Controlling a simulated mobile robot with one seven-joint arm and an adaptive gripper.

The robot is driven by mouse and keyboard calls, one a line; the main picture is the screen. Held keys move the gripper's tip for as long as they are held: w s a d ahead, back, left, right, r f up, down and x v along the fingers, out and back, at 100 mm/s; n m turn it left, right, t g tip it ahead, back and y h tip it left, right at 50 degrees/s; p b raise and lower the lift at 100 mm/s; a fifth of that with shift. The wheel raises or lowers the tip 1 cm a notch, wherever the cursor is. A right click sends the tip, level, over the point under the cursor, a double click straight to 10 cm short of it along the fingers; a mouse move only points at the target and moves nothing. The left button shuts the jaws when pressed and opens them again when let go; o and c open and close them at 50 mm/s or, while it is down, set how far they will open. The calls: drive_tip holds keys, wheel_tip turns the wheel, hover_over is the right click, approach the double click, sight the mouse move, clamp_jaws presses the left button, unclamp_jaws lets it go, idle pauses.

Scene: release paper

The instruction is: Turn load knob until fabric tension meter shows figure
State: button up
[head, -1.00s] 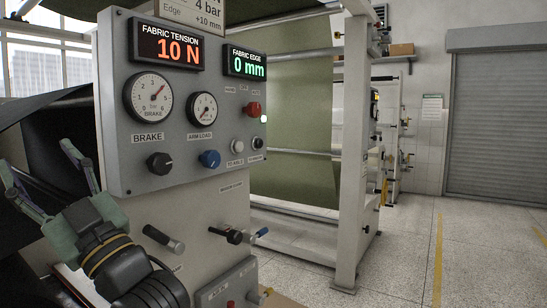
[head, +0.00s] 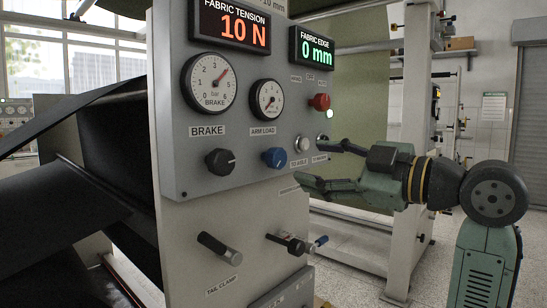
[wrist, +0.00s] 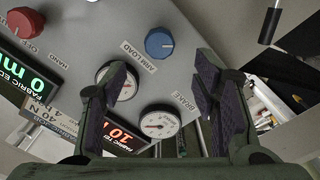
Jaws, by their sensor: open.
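The fabric tension meter (head: 231,25) reads 10 N in red digits. It shows in part, tilted, in the wrist view (wrist: 122,136). The blue load knob (head: 274,158) sits on the grey panel under the ARM LOAD gauge (head: 267,99). In the wrist view the blue knob (wrist: 159,43) lies beyond and between the fingertips, clear of both. My gripper (head: 312,165) is open and empty. In the head view it comes in from the right, fingers pointing left, just right of the blue knob; its distance from the panel is hard to judge.
The black brake knob (head: 220,162) is left of the blue one. A red knob (head: 319,102) and a small pale button (head: 302,144) are close to my gripper. Black levers (head: 288,242) stick out below the panel. The fabric edge display (head: 312,48) reads 0 mm.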

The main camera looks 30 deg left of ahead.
sight(281, 158)
drive_tip(key=a+p, duration=0.1)
drive_tip(key=a, duration=0.2)
drive_tip(key=w+a, duration=0.1)
drive_tip(key=a, duration=0.2)
drive_tip(key=a+p, duration=0.1)
drive_tip(key=a, duration=0.2)
drive_tip(key=shift+w+p, duration=0.3)
drive_tip(key=shift+p, duration=0.05)
drive_tip(key=shift+w+a, duration=0.1)
drive_tip(key=shift+a, duration=0.5)
drive_tip(key=shift+c, duration=0.5)
drive_tip(key=c, duration=1.1)
